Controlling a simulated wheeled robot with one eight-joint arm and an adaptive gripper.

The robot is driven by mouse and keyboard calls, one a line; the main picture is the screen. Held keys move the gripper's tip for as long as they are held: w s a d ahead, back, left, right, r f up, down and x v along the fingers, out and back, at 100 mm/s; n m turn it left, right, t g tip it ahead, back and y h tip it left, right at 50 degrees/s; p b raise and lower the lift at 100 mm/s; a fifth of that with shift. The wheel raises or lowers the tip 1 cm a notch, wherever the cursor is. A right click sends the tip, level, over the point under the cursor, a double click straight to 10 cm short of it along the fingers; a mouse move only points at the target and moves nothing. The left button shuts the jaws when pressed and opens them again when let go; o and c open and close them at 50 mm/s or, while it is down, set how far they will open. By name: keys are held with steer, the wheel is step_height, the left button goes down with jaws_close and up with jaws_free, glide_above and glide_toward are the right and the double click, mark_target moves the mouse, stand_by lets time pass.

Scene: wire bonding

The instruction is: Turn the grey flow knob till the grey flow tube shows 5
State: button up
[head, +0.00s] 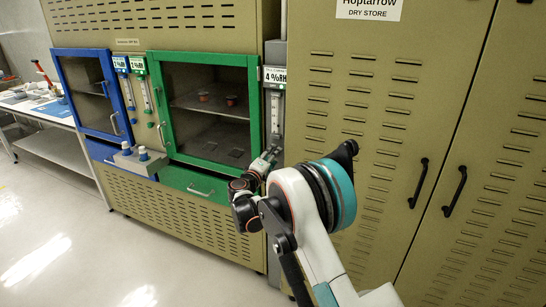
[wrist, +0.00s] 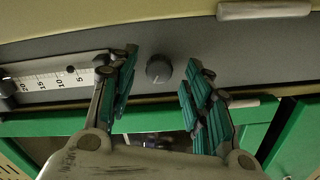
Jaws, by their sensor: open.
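The grey flow knob (wrist: 159,69) is a small dark round knob on a grey panel (wrist: 220,60), seen in the wrist view. My gripper (wrist: 162,58) is open, with one finger on each side of the knob and gaps showing between. The grey flow tube (wrist: 50,80) lies sideways at the left of the wrist view, partly behind a finger. A small dark float sits on its scale, seemingly between the 5 and 10 marks. In the head view the tube (head: 276,110) is upright below a "4 %RH" sign, and my gripper (head: 270,155) is at the panel's lower part, hiding the knob.
A green-framed cabinet (head: 256,110) stands directly left of the grey panel, and a blue-framed one (head: 58,75) further left. Two white-blue knobs (head: 142,154) sit on a ledge. Tan doors with black handles (head: 418,183) are on the right. The floor at left is clear.

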steer(key=v, duration=1)
steer(key=shift+s, duration=0.35)
steer(key=shift+a, duration=0.1)
